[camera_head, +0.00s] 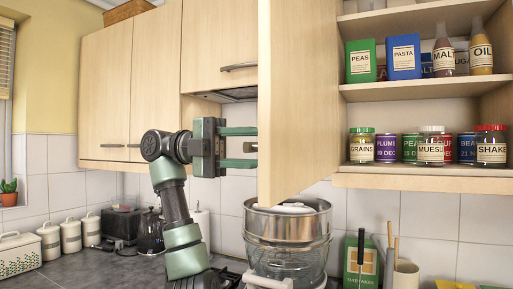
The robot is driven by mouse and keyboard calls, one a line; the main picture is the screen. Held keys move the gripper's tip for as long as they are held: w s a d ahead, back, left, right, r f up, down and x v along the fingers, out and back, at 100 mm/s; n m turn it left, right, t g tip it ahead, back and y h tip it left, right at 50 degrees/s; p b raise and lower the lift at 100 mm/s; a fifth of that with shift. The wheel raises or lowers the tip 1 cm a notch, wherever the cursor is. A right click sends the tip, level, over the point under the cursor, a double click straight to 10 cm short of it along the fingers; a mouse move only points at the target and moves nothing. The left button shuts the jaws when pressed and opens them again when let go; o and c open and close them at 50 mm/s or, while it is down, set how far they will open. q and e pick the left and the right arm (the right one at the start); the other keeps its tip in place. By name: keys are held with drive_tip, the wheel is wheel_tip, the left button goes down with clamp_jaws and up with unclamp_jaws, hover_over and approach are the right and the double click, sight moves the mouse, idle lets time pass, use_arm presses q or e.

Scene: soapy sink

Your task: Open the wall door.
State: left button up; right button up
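The wall cabinet door (303,90) stands swung out toward me, its inner face and edge in view. The open cabinet (405,92) to its right shows its shelves. My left gripper (250,147) is at the left of the door, near its lower part. Its two green fingers are spread, one above the other, and point right toward the door's front face. A small dark piece, perhaps the door's handle, shows between the fingertips; contact cannot be told. The front face of the door is mostly hidden. My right gripper is not in view.
Closed cabinet doors (155,85) are on the left. Jars, tins and bottles (431,148) stand on the open shelves. A large metal pot (288,238) sits below the door. White canisters (71,235) and a green box (360,262) are on the counter.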

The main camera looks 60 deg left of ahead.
use_arm(q)
drive_tip(key=v, duration=0.7)
drive_tip(key=shift+s+a, duration=0.15)
drive_tip(key=shift+a, duration=0.2)
drive_tip(key=shift+f, duration=0.1)
idle(0.4)
